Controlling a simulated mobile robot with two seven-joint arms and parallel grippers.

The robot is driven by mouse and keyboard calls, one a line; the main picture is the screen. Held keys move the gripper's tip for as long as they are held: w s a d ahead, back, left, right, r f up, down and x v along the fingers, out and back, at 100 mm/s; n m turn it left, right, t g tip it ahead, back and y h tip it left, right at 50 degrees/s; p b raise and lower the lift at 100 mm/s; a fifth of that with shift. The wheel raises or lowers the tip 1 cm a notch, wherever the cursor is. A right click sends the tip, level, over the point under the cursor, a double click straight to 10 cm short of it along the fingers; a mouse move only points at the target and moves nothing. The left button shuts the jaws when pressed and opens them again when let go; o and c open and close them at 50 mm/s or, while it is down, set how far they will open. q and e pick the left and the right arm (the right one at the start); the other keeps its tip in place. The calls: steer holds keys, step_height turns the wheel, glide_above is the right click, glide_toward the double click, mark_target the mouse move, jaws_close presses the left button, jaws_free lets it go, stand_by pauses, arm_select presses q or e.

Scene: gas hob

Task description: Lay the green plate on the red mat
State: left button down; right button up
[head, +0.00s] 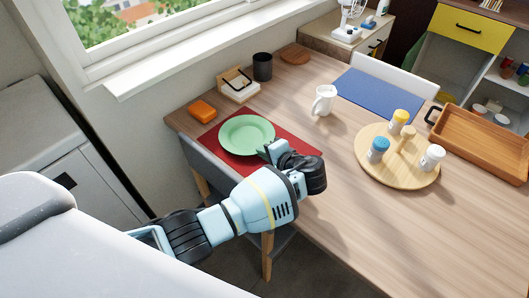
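The green plate (246,135) is a round, shallow dish at the left end of the wooden table. It appears over the left part of the red mat (300,155). I cannot tell whether its whole underside touches the mat. My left gripper (268,150) is at the plate's right rim, over the mat, and covers part of both. Its fingertips are small and partly hidden by the hand, so I cannot tell whether they are shut on the rim. My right gripper is not in view.
An orange block (202,110), a napkin holder (237,85) and a dark cup (262,67) stand near the plate. A white mug (324,100), a blue mat (378,97), a round board (396,172) with shakers and a wooden tray (483,146) lie rightward. The front table is clear.

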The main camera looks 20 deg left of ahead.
arm_select(q)
steer(key=shift+r, duration=0.15)
steer(key=c, duration=2)
jaws_free()
steer(key=shift+s+d+r, duration=0.1)
steer(key=shift+d+r, duration=0.05)
steer(key=shift+d, duration=0.15)
steer(key=p+v, duration=0.1)
steer(key=v, duration=1)
steer(key=shift+d, duration=0.15)
steer(key=shift+s, duration=0.1)
